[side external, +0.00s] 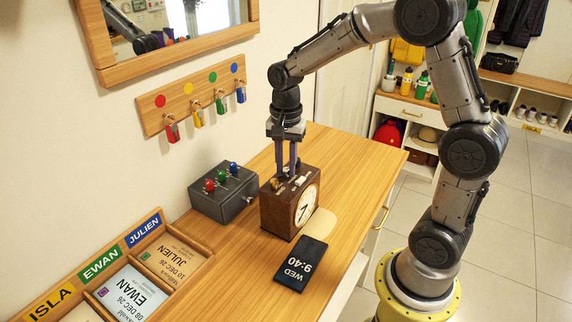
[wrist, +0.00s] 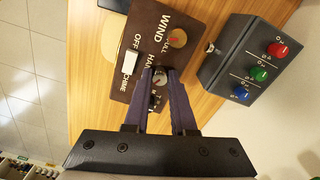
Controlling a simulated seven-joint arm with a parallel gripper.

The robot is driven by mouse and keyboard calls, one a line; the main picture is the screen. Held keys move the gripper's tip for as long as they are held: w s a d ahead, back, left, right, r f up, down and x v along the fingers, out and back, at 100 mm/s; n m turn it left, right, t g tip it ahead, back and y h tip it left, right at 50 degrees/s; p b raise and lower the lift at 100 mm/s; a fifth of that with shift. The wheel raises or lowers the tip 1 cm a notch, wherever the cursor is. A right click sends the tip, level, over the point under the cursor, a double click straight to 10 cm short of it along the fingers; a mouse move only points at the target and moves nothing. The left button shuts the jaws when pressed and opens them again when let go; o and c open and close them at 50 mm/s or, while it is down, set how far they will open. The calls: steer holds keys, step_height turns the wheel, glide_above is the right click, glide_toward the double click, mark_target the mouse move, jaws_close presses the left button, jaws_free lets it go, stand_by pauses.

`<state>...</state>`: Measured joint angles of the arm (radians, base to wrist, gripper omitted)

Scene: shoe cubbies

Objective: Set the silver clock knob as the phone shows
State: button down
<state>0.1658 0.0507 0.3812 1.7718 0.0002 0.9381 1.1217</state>
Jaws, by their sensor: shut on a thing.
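The brown clock (side external: 276,213) stands on the wooden table with its white face (side external: 306,205) to the right; its dark hands are too small to read surely. The black phone (side external: 301,264) lies in front of it and reads "WED 9:40". My gripper (side external: 287,170) points straight down onto the clock's top. In the wrist view my gripper (wrist: 160,74) is shut on the silver knob (wrist: 160,82), beside a partly hidden label starting "HAN". The fingers partly hide the knob and labels. A brass-coloured knob (wrist: 178,38) by "WIND" and "FULL" and a white switch (wrist: 130,65) by "OFF" and "CHIME" sit nearby.
A grey box (side external: 222,195) with red, green and blue knobs stands left of the clock. A beige rounded piece (side external: 320,223) lies by the phone. Name-tagged trays (side external: 205,250) line the table's left side. Keys hang on a wall rack (side external: 190,90). The table behind the clock is clear.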

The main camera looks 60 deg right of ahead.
mark_target(286, 169)
stand_by(0.5)
steer(key=c, duration=0.7)
jaws_free()
steer(key=shift+c, duration=0.2)
step_height(286, 169, up, 14)
